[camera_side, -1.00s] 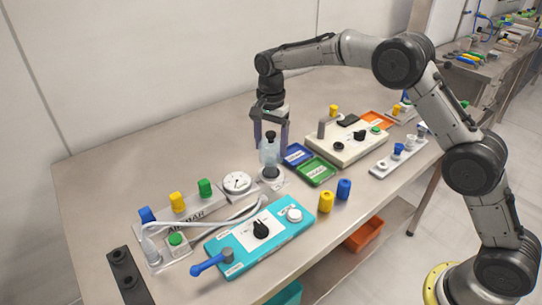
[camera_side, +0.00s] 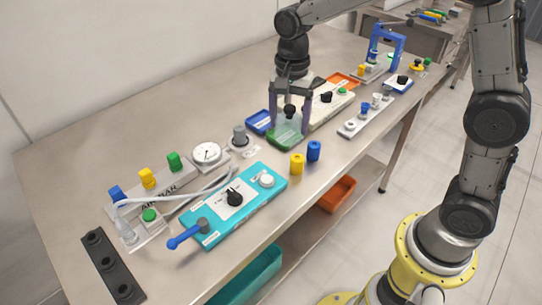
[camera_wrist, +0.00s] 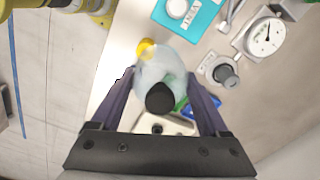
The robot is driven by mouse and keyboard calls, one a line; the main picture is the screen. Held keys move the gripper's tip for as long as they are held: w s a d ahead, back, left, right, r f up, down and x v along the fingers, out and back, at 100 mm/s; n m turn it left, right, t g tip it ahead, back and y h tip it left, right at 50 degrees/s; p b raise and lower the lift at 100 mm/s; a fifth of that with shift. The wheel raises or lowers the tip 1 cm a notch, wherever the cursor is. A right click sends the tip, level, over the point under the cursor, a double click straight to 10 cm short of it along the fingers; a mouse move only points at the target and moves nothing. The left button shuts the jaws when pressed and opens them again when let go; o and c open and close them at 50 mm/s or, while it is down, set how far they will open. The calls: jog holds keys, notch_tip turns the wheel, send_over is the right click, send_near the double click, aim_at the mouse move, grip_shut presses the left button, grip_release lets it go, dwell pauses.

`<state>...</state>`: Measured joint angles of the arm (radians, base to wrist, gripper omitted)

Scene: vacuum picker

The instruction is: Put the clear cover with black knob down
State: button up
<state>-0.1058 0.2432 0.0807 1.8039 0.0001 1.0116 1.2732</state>
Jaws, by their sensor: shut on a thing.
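The clear cover (camera_side: 287,126) with the black knob (camera_side: 290,109) hangs between the fingers of my gripper (camera_side: 290,113), which is shut on it. In the side view it overlaps the green tray (camera_side: 289,142); I cannot tell its height above it. In the wrist view the cover (camera_wrist: 152,69) is seen from above, with its black knob (camera_wrist: 160,98) between the two fingers. The grey cylinder (camera_side: 239,134) stands uncovered on its white base to the left.
The blue tray (camera_side: 260,122) is beside the green one. A yellow cylinder (camera_side: 297,164) and a blue cylinder (camera_side: 314,151) stand near the front edge. A round gauge (camera_side: 206,153), the teal box (camera_side: 233,205) and the cream box (camera_side: 328,101) flank the area. Bare table lies behind the trays.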

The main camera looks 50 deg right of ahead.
jog(key=s+d+r, duration=0.1)
jog(key=s+r, duration=0.1)
jog(key=s, duration=0.6)
jog(key=w+f, duration=0.2)
jog(key=w, duration=0.2)
jog(key=w+f, duration=0.3)
jog(key=w, duration=0.1)
jog(key=w+a+f, duration=0.1)
jog(key=w+f, duration=0.2)
jog(key=w, duration=0.1)
jog(key=shift+w, duration=0.3)
jog(key=shift+w+f, duration=0.55)
jog(key=shift+f, duration=1.5)
jog(key=shift+f, duration=0.15)
jog(key=o, duration=1.2)
jog(key=shift+o, duration=0.2)
